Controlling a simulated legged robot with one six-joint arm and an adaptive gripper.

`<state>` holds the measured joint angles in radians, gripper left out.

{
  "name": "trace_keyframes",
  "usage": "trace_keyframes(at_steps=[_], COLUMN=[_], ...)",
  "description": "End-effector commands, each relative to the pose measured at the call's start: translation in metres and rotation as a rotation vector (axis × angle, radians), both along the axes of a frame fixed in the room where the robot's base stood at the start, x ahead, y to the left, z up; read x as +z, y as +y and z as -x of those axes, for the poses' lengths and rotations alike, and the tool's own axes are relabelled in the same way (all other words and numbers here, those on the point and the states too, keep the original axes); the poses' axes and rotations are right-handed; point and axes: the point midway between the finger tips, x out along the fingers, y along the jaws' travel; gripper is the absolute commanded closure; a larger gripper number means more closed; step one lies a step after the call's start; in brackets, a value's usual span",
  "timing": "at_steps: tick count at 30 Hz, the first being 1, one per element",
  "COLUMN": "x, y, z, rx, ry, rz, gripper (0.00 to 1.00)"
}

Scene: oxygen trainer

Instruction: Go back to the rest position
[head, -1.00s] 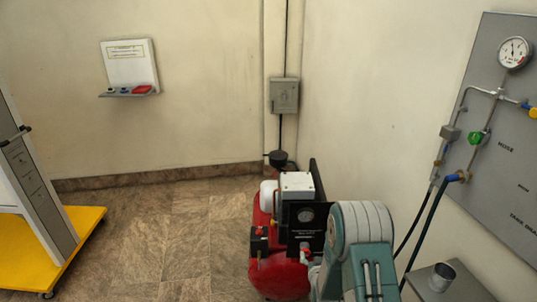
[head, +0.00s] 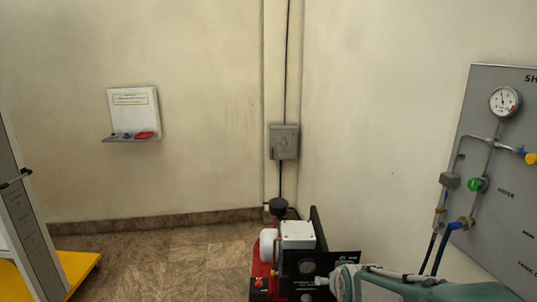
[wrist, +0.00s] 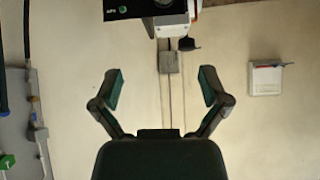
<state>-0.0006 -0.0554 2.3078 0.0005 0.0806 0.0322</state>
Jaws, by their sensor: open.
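My gripper (wrist: 161,88) shows in the wrist view with its two fingers spread wide apart. It is open and nothing is between the fingers; beyond them is the bare wall with a grey box and a conduit. In the head view my arm lies low at the bottom right, in front of the red compressor (head: 262,271) and below the gauge panel. I cannot make out the fingers there. The compressor also shows at the top of the wrist view, which looks upside down.
The grey panel (head: 505,205) with a gauge, green and yellow valves and hoses is on the right wall. A shelf (head: 132,138) with small coloured items hangs on the back wall. A yellow-based cart (head: 75,265) stands at left. Floor between cart and compressor is clear.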

Motion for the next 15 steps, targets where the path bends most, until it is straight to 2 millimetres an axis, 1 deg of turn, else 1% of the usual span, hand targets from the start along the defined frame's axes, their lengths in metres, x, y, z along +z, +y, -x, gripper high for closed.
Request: trace_keyframes(at_steps=[1,5,6,8,9,11,15], x=[0.012,0.032,0.037,0.043,0.047,0.052,0.060], y=[0.000,0.000,0.000,0.000,0.000,0.000,0.000], z=[0.015,0.057,0.070,0.091,0.105,0.126,0.175], rx=[0.002,0.006,0.008,0.010,0.011,0.013,0.018], ry=[0.013,0.075,0.094,0.122,0.142,0.170,0.236], rz=[0.001,0.006,0.008,0.010,0.011,0.012,0.016], gripper=[0.05,0.05,0.05,0.05,0.05,0.05,0.05])
